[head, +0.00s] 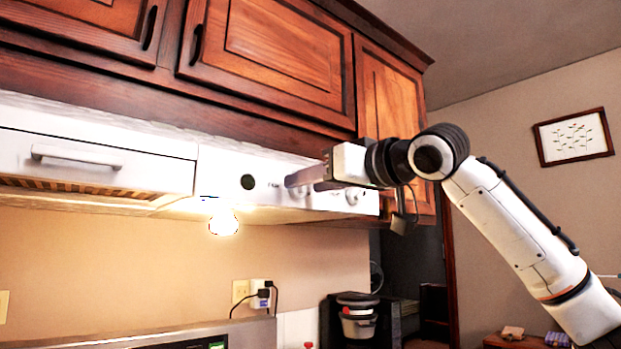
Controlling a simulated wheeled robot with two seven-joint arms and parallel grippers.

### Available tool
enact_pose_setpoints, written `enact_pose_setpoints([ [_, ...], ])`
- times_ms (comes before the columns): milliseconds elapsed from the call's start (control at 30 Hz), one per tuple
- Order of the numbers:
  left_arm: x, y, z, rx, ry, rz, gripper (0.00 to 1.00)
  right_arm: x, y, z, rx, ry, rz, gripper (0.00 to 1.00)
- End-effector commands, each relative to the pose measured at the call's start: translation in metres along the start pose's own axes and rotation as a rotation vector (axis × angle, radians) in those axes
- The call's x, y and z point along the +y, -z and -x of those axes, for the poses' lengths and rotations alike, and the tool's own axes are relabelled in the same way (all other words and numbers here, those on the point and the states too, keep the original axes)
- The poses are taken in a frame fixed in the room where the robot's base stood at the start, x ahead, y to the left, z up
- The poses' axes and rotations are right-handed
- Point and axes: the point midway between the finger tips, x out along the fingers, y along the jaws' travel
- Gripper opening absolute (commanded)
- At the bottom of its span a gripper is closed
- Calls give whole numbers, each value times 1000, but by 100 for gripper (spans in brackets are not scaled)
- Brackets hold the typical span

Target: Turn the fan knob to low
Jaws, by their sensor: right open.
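The white range hood (222,168) runs under the wall cabinets. Its front panel carries a round white knob (299,192), partly covered by my right gripper, and another white knob (352,197) further right. Small dark lettering sits beside the knobs but is too small to read, so I cannot tell which is the fan knob. My right gripper (290,182) reaches in from the right, with its fingers pointing left across the panel at the left white knob. Its jaws are open; whether they touch or surround the knob I cannot tell. My left gripper is out of view.
A lit bulb (223,220) glows below the hood. Wooden cabinets (282,40) overhang the hood closely. A coffee maker (357,315) stands lower down. The wall below the hood is mostly clear.

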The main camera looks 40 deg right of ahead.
Motion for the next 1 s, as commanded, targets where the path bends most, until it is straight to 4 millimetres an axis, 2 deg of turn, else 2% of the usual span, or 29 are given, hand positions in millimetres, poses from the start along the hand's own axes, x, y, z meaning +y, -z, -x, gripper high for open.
enact_pose_setpoints([
  [367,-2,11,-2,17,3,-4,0,0,-1,-6,-1,0,0,42],
  [500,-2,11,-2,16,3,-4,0,0,-1,-6,-1,0,0,18],
  [600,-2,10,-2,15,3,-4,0,0,-1,-6,-1,0,0,4],
  [1000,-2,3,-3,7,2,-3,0,0,-2,-7,-2,2,-88,4],
])
